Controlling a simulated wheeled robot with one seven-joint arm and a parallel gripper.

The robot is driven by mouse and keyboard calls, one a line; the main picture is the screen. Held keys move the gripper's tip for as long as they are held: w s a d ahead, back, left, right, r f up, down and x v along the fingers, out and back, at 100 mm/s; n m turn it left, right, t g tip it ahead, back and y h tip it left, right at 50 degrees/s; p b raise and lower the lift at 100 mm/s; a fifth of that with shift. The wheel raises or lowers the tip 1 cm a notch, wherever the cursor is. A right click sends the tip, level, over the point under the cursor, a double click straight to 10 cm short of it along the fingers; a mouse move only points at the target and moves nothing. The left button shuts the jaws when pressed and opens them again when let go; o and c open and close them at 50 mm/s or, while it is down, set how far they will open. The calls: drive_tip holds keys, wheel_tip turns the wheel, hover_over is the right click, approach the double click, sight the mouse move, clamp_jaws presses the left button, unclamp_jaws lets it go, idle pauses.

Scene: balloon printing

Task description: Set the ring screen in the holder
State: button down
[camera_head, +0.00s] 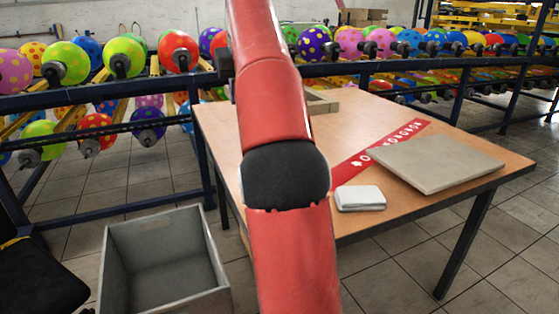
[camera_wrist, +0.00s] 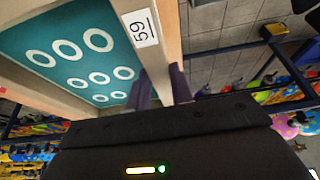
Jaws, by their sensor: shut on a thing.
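The ring screen (camera_wrist: 82,62) shows in the wrist view as a teal sheet with several white rings in a pale wooden frame, with a "59" label on it. My gripper (camera_wrist: 162,88) is shut on one side bar of that frame, a dark finger on each side. In the head view my arm hides the gripper. A pale wooden edge (camera_head: 323,103) shows just right of my arm at the table's back; I cannot tell whether it is the screen or the holder. No holder is clearly visible.
The wooden table (camera_head: 420,205) bears a grey slab (camera_head: 435,162), a red strip (camera_head: 378,150) with white marks and a folded white cloth (camera_head: 360,198). An open grey crate (camera_head: 165,255) stands on the floor at left. Racks of balloons (camera_head: 125,57) line the back.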

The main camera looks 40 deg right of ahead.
wheel_tip(320, 180, down, 20)
drive_tip(key=b, duration=0.3)
drive_tip(key=shift+r+b, duration=0.2)
drive_tip(key=shift+b, duration=0.1)
drive_tip(key=shift+f, duration=0.15)
drive_tip(key=c, duration=1.2)
unclamp_jaws()
drive_tip(key=shift+c, duration=0.2)
